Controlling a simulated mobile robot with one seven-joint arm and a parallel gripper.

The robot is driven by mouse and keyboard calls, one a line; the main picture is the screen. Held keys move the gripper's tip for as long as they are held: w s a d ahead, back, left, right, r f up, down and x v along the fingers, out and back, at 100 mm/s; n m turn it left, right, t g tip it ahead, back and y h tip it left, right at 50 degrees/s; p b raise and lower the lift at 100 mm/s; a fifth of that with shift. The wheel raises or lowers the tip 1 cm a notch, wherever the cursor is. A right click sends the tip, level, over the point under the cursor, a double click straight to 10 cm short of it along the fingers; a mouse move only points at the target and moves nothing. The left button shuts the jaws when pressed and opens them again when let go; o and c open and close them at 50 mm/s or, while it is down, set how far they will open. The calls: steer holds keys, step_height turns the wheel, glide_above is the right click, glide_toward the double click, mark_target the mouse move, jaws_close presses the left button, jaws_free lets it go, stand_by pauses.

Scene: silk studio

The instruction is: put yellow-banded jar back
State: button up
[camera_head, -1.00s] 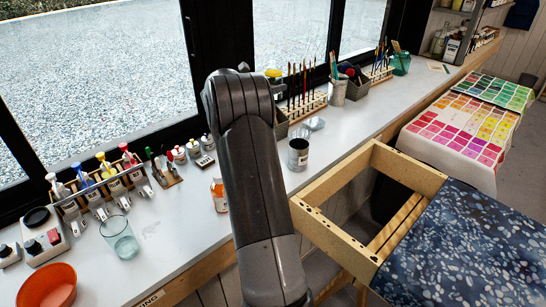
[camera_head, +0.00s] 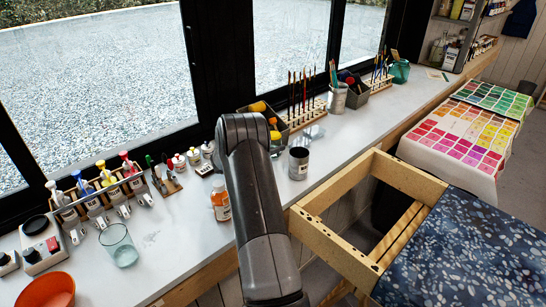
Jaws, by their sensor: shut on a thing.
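I cannot make out a yellow-banded jar in this view. Several small white jars with coloured lids (camera_head: 179,162) stand on the white counter (camera_head: 180,235) below the window, but their bands are too small to read. My dark grey arm rises from the bottom middle and bends over the counter. My gripper is hidden behind the arm, and so is anything it holds.
An orange-labelled bottle (camera_head: 220,200) stands close to the arm's left side. A grey metal can (camera_head: 298,163) stands to its right. A pump-bottle rack (camera_head: 97,200), a glass (camera_head: 119,246) and an orange bowl (camera_head: 46,291) are at left. An open wooden frame (camera_head: 325,240) lies right.

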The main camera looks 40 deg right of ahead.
steer(key=shift+f, duration=2.2)
steer(key=shift+f, duration=0.1)
steer(key=o, duration=0.9)
